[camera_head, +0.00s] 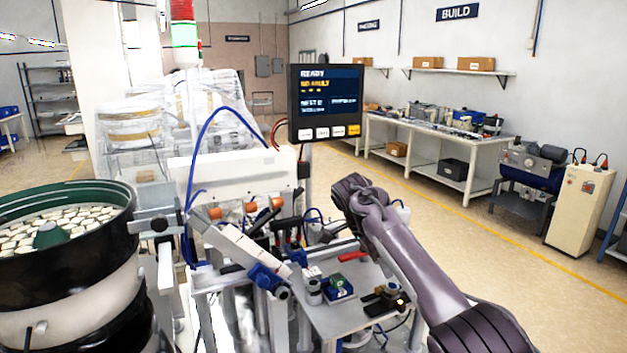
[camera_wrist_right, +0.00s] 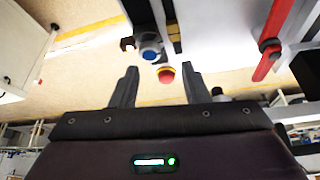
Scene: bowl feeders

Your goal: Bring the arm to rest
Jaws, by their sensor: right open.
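My right arm (camera_head: 400,240) comes in from the lower right of the head view and is bent over the machine's worktable (camera_head: 335,322). My right gripper (camera_wrist_right: 162,72) shows in the wrist view with its two dark fingers apart and nothing between them. In the head view the arm's wrist hides most of the gripper. My left arm and gripper do not show.
A bowl feeder (camera_head: 60,290) full of pale parts stands at the left. A screen (camera_head: 326,103) rises behind the machine. A blue bin (camera_head: 339,287) and a dark fixture (camera_head: 385,300) sit on the worktable. The floor at the right (camera_head: 500,260) is clear.

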